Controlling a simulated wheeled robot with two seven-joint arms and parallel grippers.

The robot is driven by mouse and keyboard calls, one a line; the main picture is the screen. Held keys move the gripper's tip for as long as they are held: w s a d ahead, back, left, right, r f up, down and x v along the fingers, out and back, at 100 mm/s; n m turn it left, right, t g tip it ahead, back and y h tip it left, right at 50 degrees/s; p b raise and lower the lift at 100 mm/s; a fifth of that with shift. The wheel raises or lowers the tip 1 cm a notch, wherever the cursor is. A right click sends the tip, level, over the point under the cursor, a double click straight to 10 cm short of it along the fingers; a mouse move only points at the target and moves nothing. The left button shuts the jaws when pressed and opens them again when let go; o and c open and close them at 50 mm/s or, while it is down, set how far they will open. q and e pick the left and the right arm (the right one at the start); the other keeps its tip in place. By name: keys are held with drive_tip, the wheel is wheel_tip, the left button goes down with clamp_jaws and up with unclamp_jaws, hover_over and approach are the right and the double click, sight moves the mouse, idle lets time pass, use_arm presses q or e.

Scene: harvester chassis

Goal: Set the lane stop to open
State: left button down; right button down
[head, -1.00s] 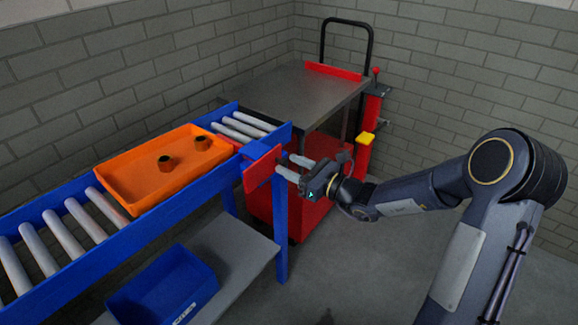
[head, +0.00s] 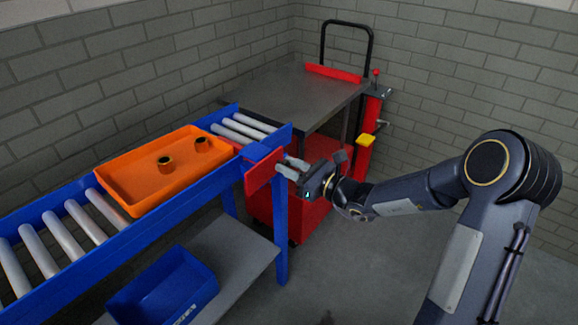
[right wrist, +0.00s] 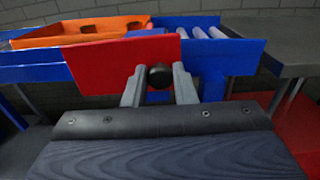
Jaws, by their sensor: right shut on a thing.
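The lane stop shows as a red plate (head: 262,172) on the near side rail of the roller conveyor, by its right end. In the right wrist view the red plate (right wrist: 110,66) is large, with a round black knob (right wrist: 160,76) in front of its right part. My right gripper (head: 288,168) reaches the plate from the right. Its fingertips (right wrist: 159,80) lie on both sides of the black knob and are shut on it. The knob is hidden between the fingers in the head view. My left gripper is not in view.
An orange tray (head: 140,200) with two dark nut-like parts stands on the rollers left of the stop. A grey-topped cart (head: 300,95) stands beyond the conveyor's right end. A blue bin (head: 165,287) sits on the lower shelf (head: 235,255). The floor at right is clear.

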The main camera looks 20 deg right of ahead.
drive_tip(key=v, duration=1)
drive_tip(key=shift+p, duration=0.3)
drive_tip(key=c, duration=1.3)
unclamp_jaws()
drive_tip(key=shift+o, duration=0.2)
drive_tip(key=shift+d, duration=0.1)
drive_tip(key=v, duration=0.7)
drive_tip(key=shift+s+d, duration=0.2)
drive_tip(key=shift+s, duration=0.15)
